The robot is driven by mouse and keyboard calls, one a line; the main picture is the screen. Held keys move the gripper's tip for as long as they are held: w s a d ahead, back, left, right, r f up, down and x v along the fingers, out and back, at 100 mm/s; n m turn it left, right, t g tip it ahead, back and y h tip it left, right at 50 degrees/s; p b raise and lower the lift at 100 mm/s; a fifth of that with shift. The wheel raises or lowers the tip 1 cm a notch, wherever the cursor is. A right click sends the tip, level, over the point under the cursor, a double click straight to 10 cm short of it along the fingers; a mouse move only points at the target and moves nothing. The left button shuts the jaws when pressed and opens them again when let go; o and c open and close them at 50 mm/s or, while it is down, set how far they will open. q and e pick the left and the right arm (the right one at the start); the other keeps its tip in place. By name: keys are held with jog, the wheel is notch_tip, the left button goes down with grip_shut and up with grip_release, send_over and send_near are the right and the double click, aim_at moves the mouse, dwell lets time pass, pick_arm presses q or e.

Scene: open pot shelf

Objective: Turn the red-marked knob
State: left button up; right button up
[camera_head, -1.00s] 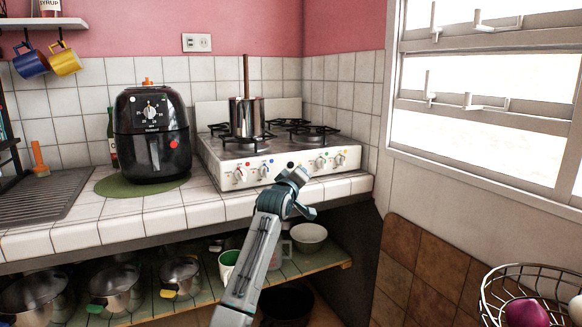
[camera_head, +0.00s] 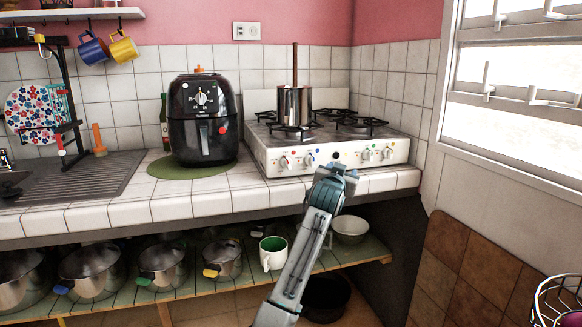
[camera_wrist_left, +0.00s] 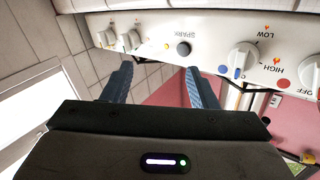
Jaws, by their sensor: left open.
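The white stove (camera_head: 258,160) has a row of light knobs on its front panel. The red-marked knob (camera_head: 284,163), with a red dot above it, is leftmost in the head view. It is cut off at the right edge of the upside-down wrist view (camera_wrist_left: 310,73). The blue-marked knob (camera_head: 308,159) is beside it, then the black spark button (camera_head: 336,155). My left gripper (camera_head: 338,170) is open and empty before the panel, near the spark button and right of the red-marked knob. Its two blue fingers (camera_wrist_left: 157,66) show in the wrist view, apart. My right gripper is not in view.
A pot (camera_head: 295,106) stands on a burner. A black air fryer (camera_head: 203,120) is left of the stove on a green mat (camera_head: 160,170). The tiled counter edge (camera_head: 230,202) runs below the knobs. Pots, a mug (camera_head: 273,253) and a bowl (camera_head: 350,230) are on the shelf below.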

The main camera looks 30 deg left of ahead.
pick_arm(q)
jog(key=s+m+y, duration=0.1)
jog(key=m, duration=0.3)
jog(key=m+g+y, duration=0.6)
jog(key=m+y, duration=0.3)
jog(key=m, duration=1)
send_near(289, 166)
jog(key=x, duration=0.9)
jog(key=shift+a+r, duration=0.1)
jog(key=shift+a, duration=0.05)
jog(key=c, duration=1)
